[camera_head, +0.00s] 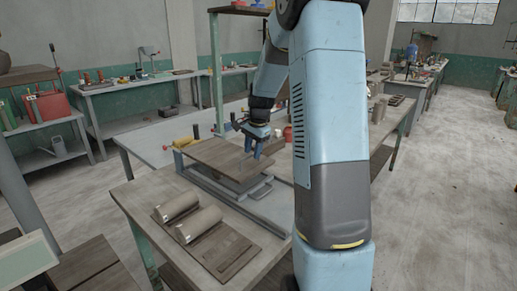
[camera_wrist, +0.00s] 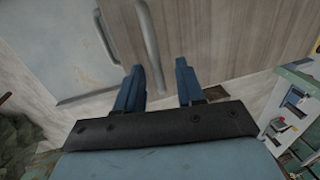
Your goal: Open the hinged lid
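The hinged lid (camera_head: 222,156) is a brown wooden panel on a low grey metal frame (camera_head: 262,207) on the near workbench. It looks nearly flat; whether it is raised at all is hard to tell. My gripper (camera_head: 251,148) is over the lid's far right part, fingers pointing down. In the wrist view, my gripper (camera_wrist: 160,72) has two blue fingers apart with nothing clasped. The wooden lid (camera_wrist: 225,35) fills the upper right. A grey bar (camera_wrist: 150,45) runs down its left side towards the gap between the fingers; whether they touch it is unclear. The hinge is not distinguishable.
In the wrist view, a pale metal plate (camera_wrist: 80,50) with a handle lies left of the bar. Shelves and side benches (camera_head: 140,86) stand behind. Open floor (camera_head: 445,190) is at right.

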